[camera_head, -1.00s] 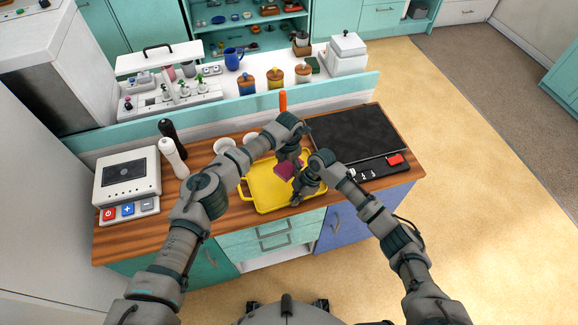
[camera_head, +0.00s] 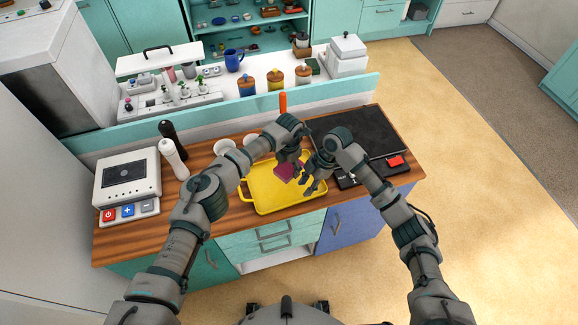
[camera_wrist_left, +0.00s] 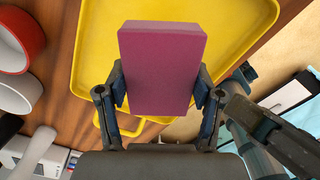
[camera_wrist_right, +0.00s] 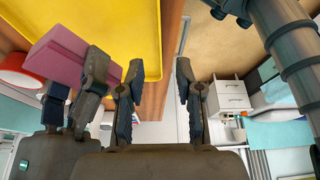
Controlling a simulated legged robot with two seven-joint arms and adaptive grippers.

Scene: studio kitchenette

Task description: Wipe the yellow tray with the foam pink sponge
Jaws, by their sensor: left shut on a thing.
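The yellow tray (camera_head: 268,196) lies on the wooden counter, with its handles at the ends. My left gripper (camera_head: 287,162) is shut on the pink foam sponge (camera_head: 284,173) above the tray. In the left wrist view, the sponge (camera_wrist_left: 160,62) stands upright between the two fingers (camera_wrist_left: 160,95). I cannot tell whether it touches the tray. My right gripper (camera_head: 312,184) is at the tray's right side, close to the left one. In the right wrist view, its fingers (camera_wrist_right: 157,82) are apart with nothing between them, and the sponge (camera_wrist_right: 62,58) is to their left.
White bowls (camera_head: 224,146) stand behind the tray on the left. Two bottles (camera_head: 173,158) and a white appliance (camera_head: 128,178) stand further left. My arms are close together over the tray.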

